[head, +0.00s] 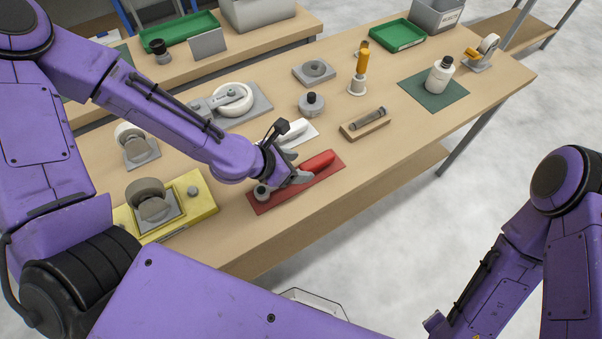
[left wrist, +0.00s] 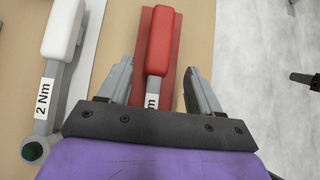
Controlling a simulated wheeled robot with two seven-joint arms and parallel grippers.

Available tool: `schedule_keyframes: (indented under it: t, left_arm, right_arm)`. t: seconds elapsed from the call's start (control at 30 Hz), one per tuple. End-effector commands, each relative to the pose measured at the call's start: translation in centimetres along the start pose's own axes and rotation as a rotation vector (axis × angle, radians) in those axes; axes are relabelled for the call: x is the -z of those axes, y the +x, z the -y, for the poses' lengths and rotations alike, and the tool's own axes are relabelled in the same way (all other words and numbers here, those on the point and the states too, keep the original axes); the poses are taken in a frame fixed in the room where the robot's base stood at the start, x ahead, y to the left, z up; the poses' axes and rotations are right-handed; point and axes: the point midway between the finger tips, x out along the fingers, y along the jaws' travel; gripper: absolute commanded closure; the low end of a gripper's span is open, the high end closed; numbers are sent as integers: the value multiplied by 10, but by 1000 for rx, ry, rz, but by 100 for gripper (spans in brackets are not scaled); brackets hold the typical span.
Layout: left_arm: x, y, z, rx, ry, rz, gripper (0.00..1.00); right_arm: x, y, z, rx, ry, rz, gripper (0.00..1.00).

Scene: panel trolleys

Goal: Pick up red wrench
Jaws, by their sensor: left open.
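The red wrench lies on a dark red mat (head: 258,204) near the front edge of the table; its red handle (head: 318,161) shows beyond my left gripper. My left gripper (head: 297,178) is over the wrench. In the left wrist view the open fingers (left wrist: 158,82) stand on either side of the red wrench (left wrist: 160,45), apart from it, and the gripper body hides its lower part. A white-handled wrench (left wrist: 62,35) marked "2 Nm" lies to the left; its handle (head: 293,131) also shows in the head view. My right gripper is not clearly visible.
A yellow tray (head: 206,196) with a grey caster stands left of the mat. A wooden block (head: 352,130) and a white bottle (head: 439,77) on a green mat (head: 418,95) stand to the right. The table's front edge is close to the red mat.

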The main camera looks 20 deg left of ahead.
Motion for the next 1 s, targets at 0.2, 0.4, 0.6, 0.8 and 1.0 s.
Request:
schedule_keyframes:
  t: [0.2, 0.4, 0.6, 0.8, 1.0]
  left_arm:
    - [2, 36, -2, 1, 2, -4, 36]
    - [1, 50, -2, -1, 0, 0, 36]
    - [2, 49, -3, -1, 0, 0, 59]
    - [1, 49, -3, -1, 0, 0, 100]
    - [1, 49, -3, -1, 0, 1, 100]
  right_arm:
    - [1, -2, 0, 0, 0, 0, 57]
    - [1, -2, 0, 0, 0, 0, 57]
    - [1, -2, 0, 0, 0, 0, 57]
    - [1, -2, 0, 0, 0, 0, 57]
    - [1, -2, 0, 0, 0, 0, 57]
